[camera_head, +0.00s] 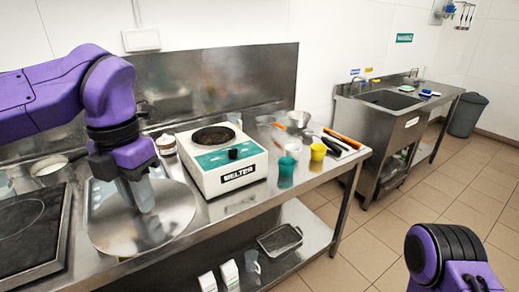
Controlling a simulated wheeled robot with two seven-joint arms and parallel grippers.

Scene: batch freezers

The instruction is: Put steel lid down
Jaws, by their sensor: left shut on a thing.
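The steel lid (112,232) is a wide, shiny round disc at the left of the steel counter. My left gripper (146,208) points down over the middle of the lid and is shut on it; the fingers hide the part they grip. The lid lies low at the counter's front edge, over a pale flat thing that shows behind it. I cannot tell whether the lid touches what is under it. My right arm shows only as a purple link at the lower right; its gripper is out of view.
A white and teal melter (222,160) stands right of the lid. A black hob (32,235) is at its left. Teal (286,172), white and yellow (318,152) cups stand farther right. A sink (390,99) is at the back right, with open floor before it.

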